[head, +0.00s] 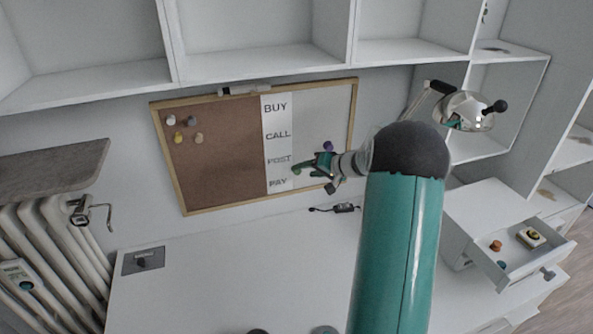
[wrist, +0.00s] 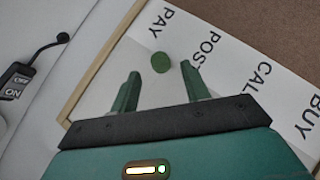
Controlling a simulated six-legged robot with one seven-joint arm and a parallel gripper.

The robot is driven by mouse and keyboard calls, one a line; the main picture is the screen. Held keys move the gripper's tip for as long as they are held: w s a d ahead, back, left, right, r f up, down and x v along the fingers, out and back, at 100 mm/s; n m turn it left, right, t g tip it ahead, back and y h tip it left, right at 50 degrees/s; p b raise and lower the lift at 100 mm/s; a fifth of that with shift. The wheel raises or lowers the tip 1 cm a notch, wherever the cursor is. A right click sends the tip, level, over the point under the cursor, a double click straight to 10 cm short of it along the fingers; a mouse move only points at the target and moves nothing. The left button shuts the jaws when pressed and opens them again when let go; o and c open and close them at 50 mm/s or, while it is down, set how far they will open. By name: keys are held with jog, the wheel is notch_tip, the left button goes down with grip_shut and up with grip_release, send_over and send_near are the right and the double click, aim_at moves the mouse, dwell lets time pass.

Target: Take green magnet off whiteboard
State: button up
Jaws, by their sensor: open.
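The green magnet (wrist: 160,62) is a round disc on the whiteboard, near the POST and PAY lettering in the wrist view. My gripper (wrist: 161,75) is open and empty, its two fingers pointing toward the board. The magnet shows just beyond the fingertips and between them, not held. In the head view my gripper (head: 314,176) is at the lower part of the whiteboard (head: 318,115), beside the word strip. There I cannot clearly tell the magnet from the green fingers.
A purple magnet (head: 328,146) sits on the whiteboard above my gripper. Several pins (head: 179,137) are on the cork half (head: 225,150). A small black switch (head: 345,208) lies below the board. A lamp (head: 467,110) and an open drawer (head: 515,262) are at the right. The desk's middle is clear.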

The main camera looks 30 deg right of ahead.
aim_at(299, 171)
jog(key=x, duration=0.4)
jog(key=shift+w, duration=0.15)
jog(key=shift+f, duration=0.1)
jog(key=shift+c, duration=0.2)
grip_shut()
notch_tip(299, 171, up, 7)
jog(key=s, duration=0.1)
jog(key=s+a, duration=0.2)
jog(key=s, duration=0.7)
jog(key=s+a, duration=0.3)
jog(key=s, duration=0.6)
jog(key=shift+s, duration=0.2)
